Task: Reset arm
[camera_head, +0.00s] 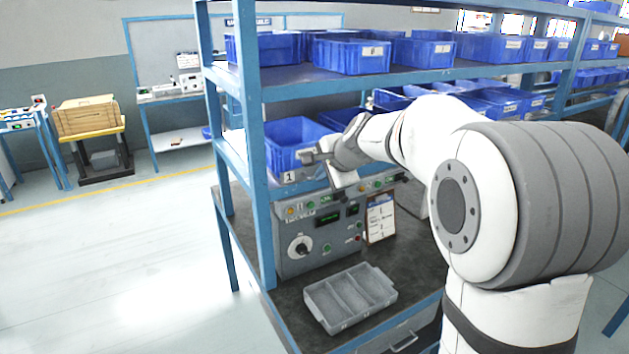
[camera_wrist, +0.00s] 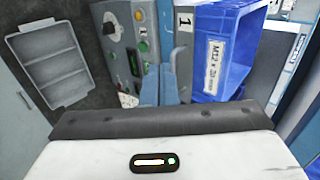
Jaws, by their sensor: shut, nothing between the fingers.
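My gripper (camera_head: 306,157) is shut and empty in the head view, held in front of the blue bin labelled 1 (camera_head: 291,140) and above the grey control box (camera_head: 322,230). In the wrist view the closed fingers of my gripper (camera_wrist: 170,72) show at the centre. They appear in front of the control box (camera_wrist: 128,35) and left of a blue bin (camera_wrist: 225,50) with a white label. Whether the fingers touch the bin or the box cannot be told. My arm reaches in from the right.
A grey compartment tray (camera_head: 350,298) lies empty on the dark bench top (camera_head: 408,290); it also shows in the wrist view (camera_wrist: 48,62). A clipboard (camera_head: 381,218) leans on the control box. A blue shelf post (camera_head: 256,150) stands left of my gripper. Blue bins (camera_head: 350,56) fill the upper shelf. The floor at left is clear.

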